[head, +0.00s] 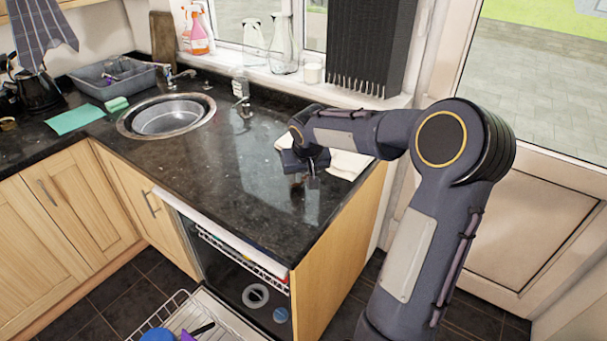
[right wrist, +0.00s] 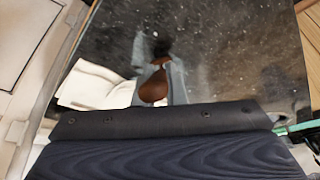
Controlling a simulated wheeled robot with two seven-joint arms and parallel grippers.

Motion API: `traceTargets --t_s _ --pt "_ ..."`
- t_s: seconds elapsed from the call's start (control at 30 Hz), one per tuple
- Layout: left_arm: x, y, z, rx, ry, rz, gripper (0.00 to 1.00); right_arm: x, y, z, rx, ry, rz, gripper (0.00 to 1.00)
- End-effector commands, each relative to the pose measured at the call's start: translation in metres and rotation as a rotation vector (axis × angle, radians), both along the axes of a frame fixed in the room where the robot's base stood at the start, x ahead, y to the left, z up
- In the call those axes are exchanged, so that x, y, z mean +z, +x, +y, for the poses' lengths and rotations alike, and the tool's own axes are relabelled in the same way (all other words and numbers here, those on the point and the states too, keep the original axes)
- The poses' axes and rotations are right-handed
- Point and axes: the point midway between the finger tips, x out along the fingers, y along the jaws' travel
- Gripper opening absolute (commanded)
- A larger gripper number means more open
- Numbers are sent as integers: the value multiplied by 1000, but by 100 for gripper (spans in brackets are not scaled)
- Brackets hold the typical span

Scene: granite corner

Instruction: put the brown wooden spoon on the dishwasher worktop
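The brown wooden spoon shows in the right wrist view (right wrist: 153,88) as a brown rounded end between the grey fingers of my right gripper (right wrist: 160,82). In the head view, my right gripper (head: 305,181) points down just over the black worktop (head: 220,180) above the dishwasher. A small brown bit of the spoon (head: 297,183) shows at its fingers. The gripper looks shut on the spoon. The rest of the spoon is hidden, and whether it touches the worktop is unclear. My left gripper is out of view.
A round sink (head: 166,117) and a grey dish rack (head: 105,80) are to the left. The dishwasher is open, its lower rack (head: 165,318) pulled out. The worktop front is clear.

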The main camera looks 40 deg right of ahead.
Motion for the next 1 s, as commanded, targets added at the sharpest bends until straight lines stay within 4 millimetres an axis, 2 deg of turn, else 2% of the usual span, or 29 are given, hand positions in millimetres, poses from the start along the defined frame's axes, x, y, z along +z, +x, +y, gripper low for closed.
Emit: traceTargets --t_s 0.03,0.13,0.4,0.53,1.0 --pt "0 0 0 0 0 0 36 0 0 0 0 0 0 18" --pt "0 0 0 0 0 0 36 0 0 0 0 0 0 30" --pt "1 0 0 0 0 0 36 1 0 0 0 0 0 30" --pt "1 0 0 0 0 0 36 9 -2 1 -1 -2 -2 30" --pt "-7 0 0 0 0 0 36 93 -33 18 -1 -1 -4 30"
